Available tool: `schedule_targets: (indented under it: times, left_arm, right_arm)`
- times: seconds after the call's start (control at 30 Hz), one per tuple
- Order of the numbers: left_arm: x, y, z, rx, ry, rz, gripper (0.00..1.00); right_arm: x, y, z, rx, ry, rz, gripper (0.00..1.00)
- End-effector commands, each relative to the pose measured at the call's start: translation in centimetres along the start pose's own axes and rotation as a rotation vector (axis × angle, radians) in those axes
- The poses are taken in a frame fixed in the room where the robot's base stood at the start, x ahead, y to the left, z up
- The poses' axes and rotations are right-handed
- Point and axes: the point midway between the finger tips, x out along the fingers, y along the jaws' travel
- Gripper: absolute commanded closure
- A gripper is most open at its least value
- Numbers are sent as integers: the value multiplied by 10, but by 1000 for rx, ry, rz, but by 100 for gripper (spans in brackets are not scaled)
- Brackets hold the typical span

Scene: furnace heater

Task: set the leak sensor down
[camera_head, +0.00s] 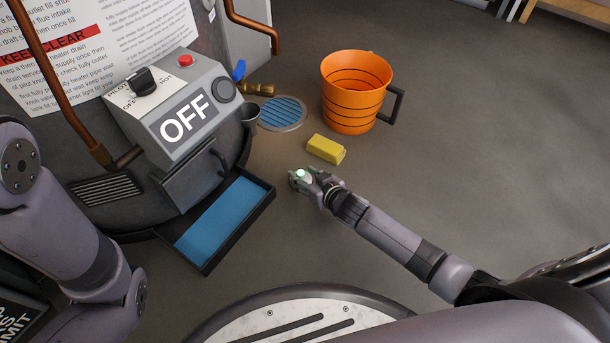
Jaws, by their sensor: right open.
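My right gripper (300,178) is low over the grey floor, between the open drawer and a yellow block. It is open. A small pale piece with a greenish glow shows at its fingertips; I cannot tell whether it is the leak sensor or part of the gripper. The yellow block (326,149) lies on the floor just beyond the gripper, apart from it. I cannot tell whether this block is the leak sensor. My left arm shows at the left edge, but its gripper is out of view.
The heater has a control box (170,108) reading OFF and an open blue-bottomed drawer (222,222). A round floor drain (283,113) lies below a brass valve (258,89). An orange bucket (352,90) stands behind the yellow block. The floor at right is clear.

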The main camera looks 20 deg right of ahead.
Motion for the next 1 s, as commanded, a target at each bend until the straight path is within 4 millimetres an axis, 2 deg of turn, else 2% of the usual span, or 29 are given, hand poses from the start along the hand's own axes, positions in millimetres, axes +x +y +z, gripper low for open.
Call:
schedule_targets:
  times: [0.13, 0.27, 0.5, 0.73, 1.0]
  left_arm:
    - [2, 0, 1, 0, 0, 0, 63]
    - [15, -3, 6, 0, -1, 0, 63]
    - [47, -10, 17, 0, -1, 0, 63]
    - [68, -14, 24, 1, -1, 0, 63]
    - [75, -16, 26, 1, 0, 0, 63]
  right_arm:
    - [-2, 0, -5, -1, 1, 0, 60]
    - [-18, -1, -6, 1, -2, 0, 60]
    - [-66, -1, -8, 3, -4, 1, 60]
    - [-105, -1, -6, 2, -2, 1, 60]
    - [-122, 0, -4, 0, 1, 1, 60]
